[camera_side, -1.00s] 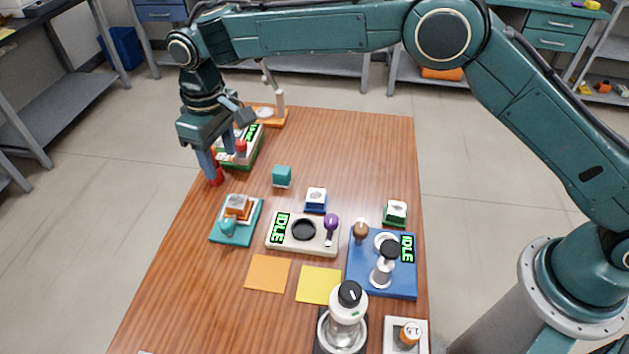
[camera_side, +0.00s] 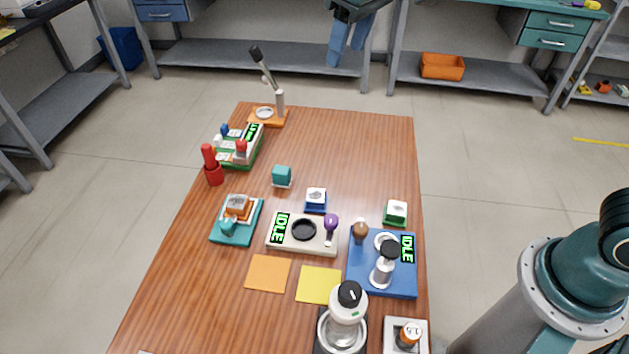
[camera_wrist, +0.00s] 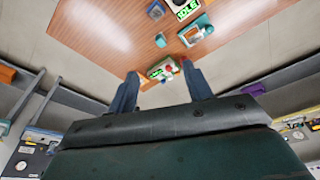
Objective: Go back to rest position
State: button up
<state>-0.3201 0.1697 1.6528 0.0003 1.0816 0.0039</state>
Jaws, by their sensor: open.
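My gripper (camera_side: 348,45) is at the top edge of the side view, raised well above the far end of the table and apart from everything on it. Its two blue fingers are apart and hold nothing. In the wrist view my open fingers (camera_wrist: 162,92) frame a far-off part of the table. The wooden table (camera_side: 345,135) carries all the devices. At its far left stand a red cylinder in a red holder (camera_side: 213,168) and a green-based device (camera_side: 240,147) with coloured knobs and a lit display.
A teal cube (camera_side: 282,175), a beige IDLE device (camera_side: 287,239), a blue IDLE device (camera_side: 398,283) and a teal stand (camera_side: 231,235) sit on the table. Orange (camera_side: 268,273) and yellow (camera_side: 318,285) squares lie in front. Shelved benches (camera_side: 270,57) stand behind; floor lies between.

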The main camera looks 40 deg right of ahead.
jog(key=s+d+r+m+t, duration=0.2)
jog(key=s+d, duration=0.7)
jog(key=s, duration=0.4)
jog(key=s+d+f, duration=0.2)
jog(key=s, duration=0.4)
jog(key=s+d+f+m+t, duration=0.1)
jog(key=s+d+f, duration=0.1)
jog(key=s, duration=0.3)
jog(key=shift+s+d+f+m+h, duration=0.3)
jog(key=shift+s+d+f+h, duration=0.1)
jog(key=shift+d, duration=0.15)
